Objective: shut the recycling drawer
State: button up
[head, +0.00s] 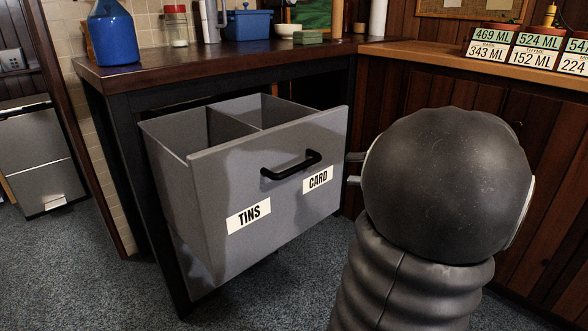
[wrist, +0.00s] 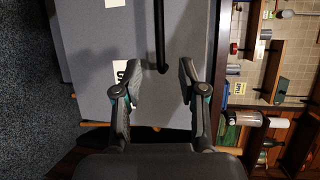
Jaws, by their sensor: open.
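The grey recycling drawer (head: 215,195) stands pulled out from under the dark wooden counter, its two open compartments showing. Its front carries a black bar handle (head: 291,166) and the labels TINS (head: 248,216) and CARD (head: 318,180). My gripper (head: 354,168) is mostly hidden behind my arm; its fingertips show by the right edge of the drawer front, right of the handle. In the wrist view my gripper (wrist: 159,65) is open and empty, facing the drawer front (wrist: 95,45). The end of the handle (wrist: 160,35) appears between the fingertips; I cannot tell whether anything touches.
The counter (head: 170,66) above holds a blue bottle (head: 112,38), a blue box (head: 248,25) and a jar (head: 176,25). Number signs (head: 490,43) stand on the right-hand worktop. A grey bin (head: 40,155) is at the far left. Carpet in front is clear.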

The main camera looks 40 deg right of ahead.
aim_at(304, 167)
jog(key=x, duration=1.3)
jog(key=shift+w+a, duration=0.1)
jog(key=shift+a, duration=0.05)
grip_shut()
